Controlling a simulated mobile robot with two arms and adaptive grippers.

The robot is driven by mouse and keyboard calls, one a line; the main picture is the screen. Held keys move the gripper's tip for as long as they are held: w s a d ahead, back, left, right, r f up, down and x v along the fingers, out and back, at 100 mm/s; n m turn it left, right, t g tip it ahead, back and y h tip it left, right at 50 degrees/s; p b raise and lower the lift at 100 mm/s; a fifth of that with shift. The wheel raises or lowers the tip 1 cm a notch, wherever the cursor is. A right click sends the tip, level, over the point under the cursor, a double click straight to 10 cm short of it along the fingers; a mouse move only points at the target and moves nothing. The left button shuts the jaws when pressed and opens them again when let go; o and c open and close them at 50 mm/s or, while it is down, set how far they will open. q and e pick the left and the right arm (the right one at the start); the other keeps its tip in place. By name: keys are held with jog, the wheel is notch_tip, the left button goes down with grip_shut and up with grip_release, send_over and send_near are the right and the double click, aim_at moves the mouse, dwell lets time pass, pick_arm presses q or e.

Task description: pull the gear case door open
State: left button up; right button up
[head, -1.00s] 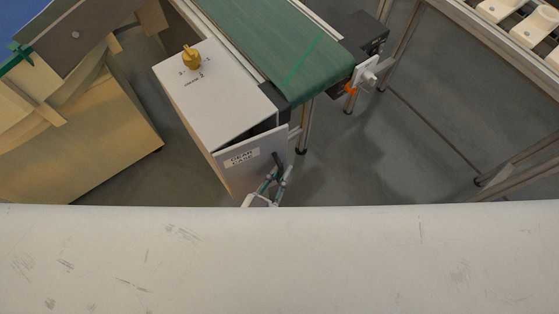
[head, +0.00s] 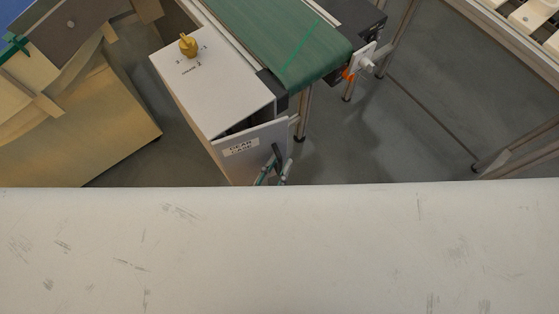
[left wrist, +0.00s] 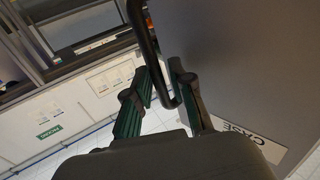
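The gear case (head: 220,80) is a pale box below the belt's end in the head view. Its grey door (head: 225,165), labelled GEAR CASE, is ajar, with a dark gap along its top. The door fills the right of the left wrist view (left wrist: 250,60). The black bar handle (head: 277,156) also shows in the left wrist view (left wrist: 145,35). My right gripper is not in view.
A brass-coloured knob (head: 188,46) stands on the case top. The green conveyor belt (head: 280,40) runs behind the case. A wooden cabinet (head: 110,140) stands left. Grey floor (head: 400,130) is open on the right, before a metal frame. A pale scuffed surface spans the foreground.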

pick_arm(q)
jog(key=v, duration=1.1)
jog(key=shift+s, duration=0.2)
jog(key=c, duration=0.4)
jog(key=shift+w+n, duration=0.2)
jog(key=shift+n, duration=0.5)
grip_shut()
jog(key=n+g+h, duration=0.2)
jog(key=n+h, duration=0.1)
jog(key=n, duration=1.1)
send_over(260, 168)
jog(key=s+d, duration=0.2)
jog(key=shift+w+d+f, duration=0.15)
jog(key=shift+d+f, duration=0.05)
jog(key=shift+f, duration=0.55)
